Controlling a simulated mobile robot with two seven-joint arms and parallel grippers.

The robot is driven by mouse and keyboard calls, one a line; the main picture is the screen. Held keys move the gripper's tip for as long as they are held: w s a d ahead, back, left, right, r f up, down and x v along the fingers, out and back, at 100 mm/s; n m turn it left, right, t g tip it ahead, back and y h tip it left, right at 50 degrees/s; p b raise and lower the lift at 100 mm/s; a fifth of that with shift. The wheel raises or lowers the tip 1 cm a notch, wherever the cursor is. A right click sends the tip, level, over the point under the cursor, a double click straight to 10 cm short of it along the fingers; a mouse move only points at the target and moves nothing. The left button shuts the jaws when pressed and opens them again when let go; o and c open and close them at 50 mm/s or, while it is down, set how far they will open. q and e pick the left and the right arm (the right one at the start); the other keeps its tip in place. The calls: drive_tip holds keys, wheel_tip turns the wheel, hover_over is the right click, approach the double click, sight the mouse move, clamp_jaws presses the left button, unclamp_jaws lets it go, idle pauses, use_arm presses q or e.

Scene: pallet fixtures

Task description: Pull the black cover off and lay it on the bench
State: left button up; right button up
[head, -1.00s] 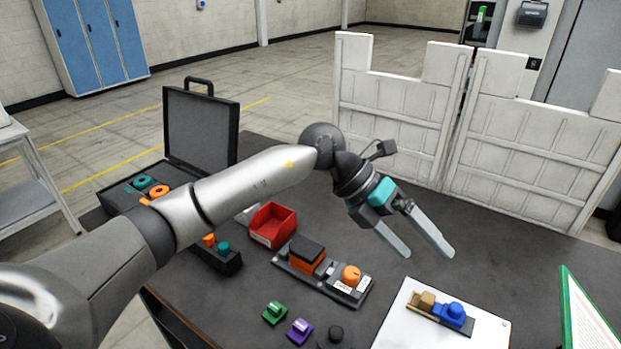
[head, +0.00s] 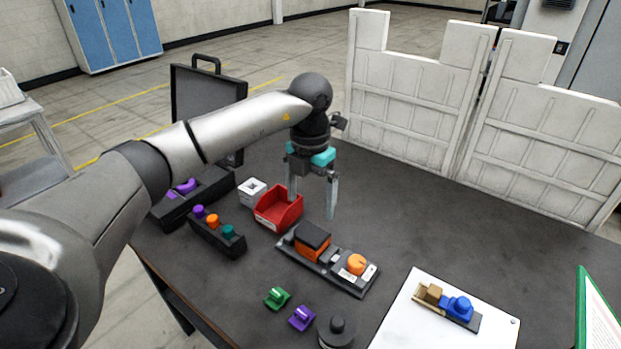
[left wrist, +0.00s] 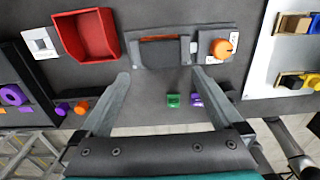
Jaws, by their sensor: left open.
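The black cover (head: 313,235) sits on top of an orange block (head: 311,248) on a dark fixture plate (head: 347,283). The same plate carries an orange round knob (head: 356,264). In the left wrist view the cover (left wrist: 160,52) lies ahead of and between my fingertips, with a strip of orange showing. My left gripper (head: 312,204) is open and empty, fingers pointing down, above and behind the cover, apart from it. It also shows in the left wrist view (left wrist: 160,78). My right gripper is not in view.
A red bin (head: 279,210) and a white square part (head: 252,192) stand left of the fixture. Green (head: 277,297) and purple (head: 302,318) parts and a dark knob (head: 337,330) lie in front. A white board (head: 400,325) is at right. The bench (head: 440,220) behind it is clear.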

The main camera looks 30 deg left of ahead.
sight(311, 232)
use_arm(q)
wheel_tip(311, 232, down, 8)
drive_tip(key=shift+f, duration=0.25)
drive_tip(key=shift+c, duration=0.4)
drive_tip(key=c, duration=1.4)
drive_tip(key=shift+c, duration=0.2)
drive_tip(key=shift+w+r, duration=0.25)
drive_tip(key=shift+r, duration=0.35)
drive_tip(key=shift+s+r, duration=0.1)
drive_tip(key=shift+s, duration=0.1)
clamp_jaws()
drive_tip(key=shift+r+p, duration=0.5)
drive_tip(key=shift+p, duration=0.25)
drive_tip(key=shift+r+p, duration=1.4)
drive_tip(key=shift+r, duration=0.4)
